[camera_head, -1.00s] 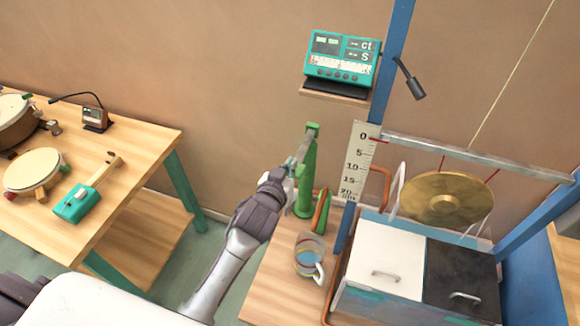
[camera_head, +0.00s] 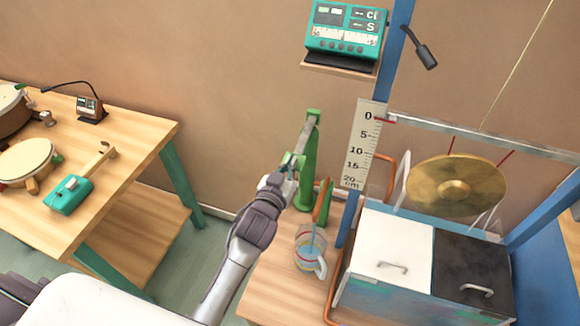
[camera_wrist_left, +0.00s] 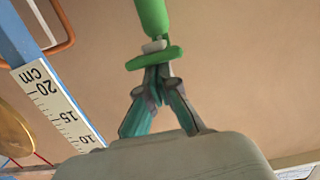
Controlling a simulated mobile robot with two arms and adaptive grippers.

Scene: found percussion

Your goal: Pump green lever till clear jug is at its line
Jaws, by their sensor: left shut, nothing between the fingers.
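The green pump (camera_head: 306,185) stands upright on a wooden bench. Its lever (camera_head: 304,138) slopes down to the left from the top of the post. My left gripper (camera_head: 286,168) is shut and empty at the lever's lower end. In the left wrist view its fingertips (camera_wrist_left: 158,78) meet below a green disc (camera_wrist_left: 155,60) on a green rod, apparently touching it; the exact contact is unclear. The clear jug (camera_head: 302,256), with coloured bands and a handle, stands under the orange spout (camera_head: 323,200). A blue stream falls into it over blue liquid. The exact level is hard to read. My right gripper is out of view.
A ruled scale (camera_head: 362,145) and blue post stand right of the pump. A gong (camera_head: 456,186) hangs beyond a box with white (camera_head: 392,240) and black lids. A teal device (camera_head: 345,30) sits on a wall shelf. A drum table (camera_head: 130,150) stands left, with open floor between.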

